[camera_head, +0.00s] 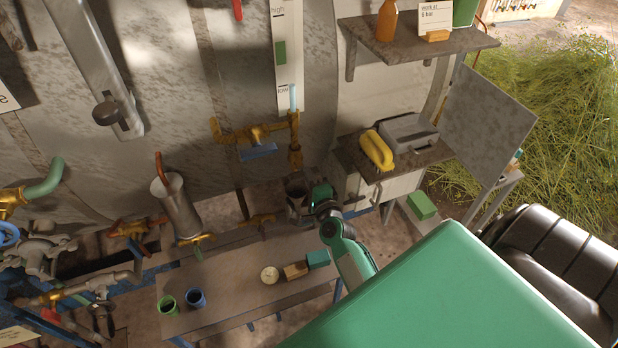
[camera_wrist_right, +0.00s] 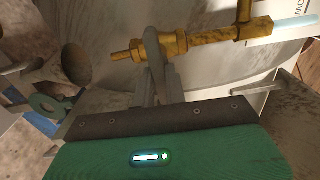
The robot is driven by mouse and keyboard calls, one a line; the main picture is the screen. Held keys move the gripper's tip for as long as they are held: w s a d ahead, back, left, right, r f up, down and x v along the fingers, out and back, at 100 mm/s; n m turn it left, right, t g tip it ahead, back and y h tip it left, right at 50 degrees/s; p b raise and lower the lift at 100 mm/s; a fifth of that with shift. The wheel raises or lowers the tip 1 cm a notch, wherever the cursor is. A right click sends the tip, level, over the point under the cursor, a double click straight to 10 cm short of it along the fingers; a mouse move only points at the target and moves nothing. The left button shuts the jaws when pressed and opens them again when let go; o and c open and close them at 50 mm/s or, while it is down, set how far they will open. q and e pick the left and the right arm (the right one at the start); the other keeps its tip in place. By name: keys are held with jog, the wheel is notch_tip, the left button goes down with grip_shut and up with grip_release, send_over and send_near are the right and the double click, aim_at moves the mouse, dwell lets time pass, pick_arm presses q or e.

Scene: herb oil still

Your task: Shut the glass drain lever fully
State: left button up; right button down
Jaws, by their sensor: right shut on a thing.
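The glass drain lever (camera_wrist_right: 154,62) is a grey handle on a brass valve (camera_wrist_right: 140,52) in the right wrist view. This valve is in line with the brass fitting (camera_head: 295,140) under the level glass (camera_head: 293,98). My right gripper (camera_wrist_right: 160,82) is shut on the lever, with a grey finger on each side of it. In the head view my right gripper (camera_head: 305,188) is just below the brass fitting and largely hides the drain valve. The lever's exact angle is hard to tell. My left gripper is not in view.
A blue-handled brass valve (camera_head: 258,151) branches left from the fitting. A grey open cup (camera_wrist_right: 76,63) is near the drain valve's end. A shelf (camera_head: 420,158) with a yellow-handled item stands right.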

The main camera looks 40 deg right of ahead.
dwell(0.4)
jog(key=c, duration=1.5)
grip_release()
jog(key=shift+o, duration=0.2)
jog(key=b+v, duration=0.3)
jog(key=v, duration=1)
jog(key=shift+s+b, duration=0.3)
jog(key=shift+s, duration=0.1)
jog(key=shift+f, duration=0.1)
